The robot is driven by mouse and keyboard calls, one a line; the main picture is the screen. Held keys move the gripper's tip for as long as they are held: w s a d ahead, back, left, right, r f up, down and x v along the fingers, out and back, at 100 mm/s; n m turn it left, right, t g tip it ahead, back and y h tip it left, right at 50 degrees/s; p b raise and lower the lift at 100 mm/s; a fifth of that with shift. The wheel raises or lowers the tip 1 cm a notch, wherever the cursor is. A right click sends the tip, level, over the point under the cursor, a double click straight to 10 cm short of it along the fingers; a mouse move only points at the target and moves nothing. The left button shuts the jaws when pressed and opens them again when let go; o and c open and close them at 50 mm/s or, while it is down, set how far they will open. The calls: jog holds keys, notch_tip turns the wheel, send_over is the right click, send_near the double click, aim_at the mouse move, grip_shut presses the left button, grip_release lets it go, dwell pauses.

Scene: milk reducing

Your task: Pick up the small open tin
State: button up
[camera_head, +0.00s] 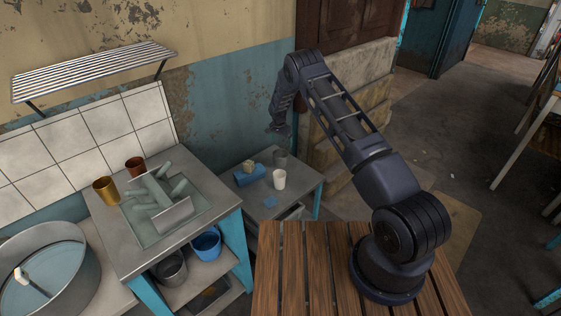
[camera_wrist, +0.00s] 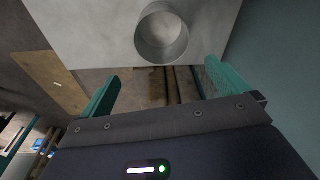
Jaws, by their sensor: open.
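A small open grey tin (camera_wrist: 162,36) stands upright on a grey tabletop in the wrist view, seen from above into its round mouth. In the head view, what looks like the same tin (camera_head: 281,158) stands at the back of a small low table (camera_head: 308,184). My gripper (camera_wrist: 160,88) is open and empty, with its two teal fingers spread apart. The tin is beyond the fingertips, roughly centred between them and not touching either. In the head view my gripper (camera_head: 276,127) hangs above the back of the low table, its fingers hard to make out.
A white cup (camera_head: 279,179), a blue box (camera_head: 249,175) and a small blue item (camera_head: 270,202) share the low table. A counter with a glass tray (camera_head: 207,210) and two cups stands left. The peeling wall (camera_head: 235,110) is close behind my gripper.

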aim_at(281, 155)
jog(key=shift+w+a+f, duration=0.1)
jog(key=shift+w+f, duration=0.05)
jog(key=shift+f, duration=1.95)
jog(key=shift+w+f, duration=0.15)
jog(key=shift+f, duration=2)
jog(key=shift+w+a+f, duration=0.1)
jog(key=shift+w+f, duration=0.05)
jog(key=shift+f, duration=1.95)
jog(key=c, duration=1)
